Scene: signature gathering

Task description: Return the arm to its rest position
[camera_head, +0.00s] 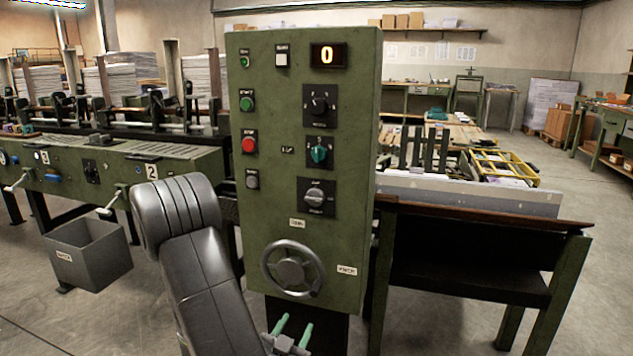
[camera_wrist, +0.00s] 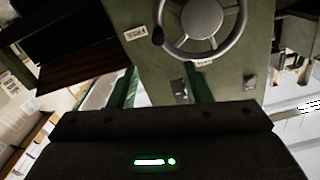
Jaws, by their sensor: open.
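My gripper (camera_head: 292,329) shows at the bottom of the head view, with its two green fingers apart and nothing between them. My grey arm comes down from the left of the panel to it. In the wrist view my gripper (camera_wrist: 158,84) points toward the panel's handwheel, fingers spread and empty. The handwheel (camera_head: 291,268) sits low on the green control panel (camera_head: 273,190), above my fingertips in the head view. It also shows at the top of the wrist view (camera_wrist: 201,18). I cannot tell how far the fingertips are from the panel.
The panel bears several buttons and knobs and a display (camera_head: 328,55) reading 0. A grey bin (camera_head: 90,258) stands at left below the green machine (camera_head: 120,165). A dark-topped table (camera_head: 480,215) stands right of the panel. Open floor shows at lower left and far right.

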